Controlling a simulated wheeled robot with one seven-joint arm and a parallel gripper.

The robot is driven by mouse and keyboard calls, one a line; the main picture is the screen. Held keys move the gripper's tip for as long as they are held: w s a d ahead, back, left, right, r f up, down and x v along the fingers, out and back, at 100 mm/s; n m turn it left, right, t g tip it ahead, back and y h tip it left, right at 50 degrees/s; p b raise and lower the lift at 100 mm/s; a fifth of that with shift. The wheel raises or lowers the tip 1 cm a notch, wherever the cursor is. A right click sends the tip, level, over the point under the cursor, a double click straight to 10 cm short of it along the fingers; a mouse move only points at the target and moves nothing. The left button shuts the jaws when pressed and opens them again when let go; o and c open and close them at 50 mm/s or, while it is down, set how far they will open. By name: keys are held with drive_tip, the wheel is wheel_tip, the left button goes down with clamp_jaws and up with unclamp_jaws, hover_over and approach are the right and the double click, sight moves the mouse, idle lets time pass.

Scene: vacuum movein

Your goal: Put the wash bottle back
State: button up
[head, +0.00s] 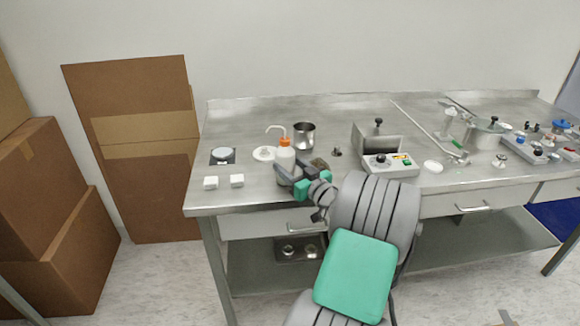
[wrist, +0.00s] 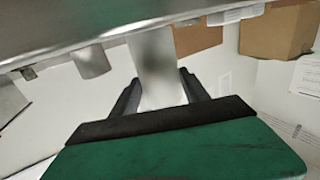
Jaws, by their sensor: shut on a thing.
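The wash bottle (head: 285,157) is white with an orange cap and a thin spout bent to the left. It is upright over the left part of the steel bench, and I cannot tell whether its base touches the top. My gripper (head: 291,180) is shut on its body from the front. In the wrist view the pale bottle body (wrist: 156,70) stands between the two dark fingers. A white round disc (head: 263,153) lies just left of the bottle. The fingers hide part of the bottle's lower body.
A steel beaker (head: 304,136) stands close behind right of the bottle. A control box (head: 390,165) stands to the right. The bench (head: 240,115) is clear at the back left.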

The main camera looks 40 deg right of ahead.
drive_tip(key=shift+f, duration=0.15)
drive_tip(key=o, duration=0.9)
drive_tip(key=shift+r, duration=0.35)
drive_tip(key=s+a+b, duration=0.1)
drive_tip(key=s, duration=1.1)
drive_tip(key=shift+a+f+b, duration=0.2)
drive_tip(key=shift+a+b, duration=0.05)
drive_tip(key=shift+b, duration=0.05)
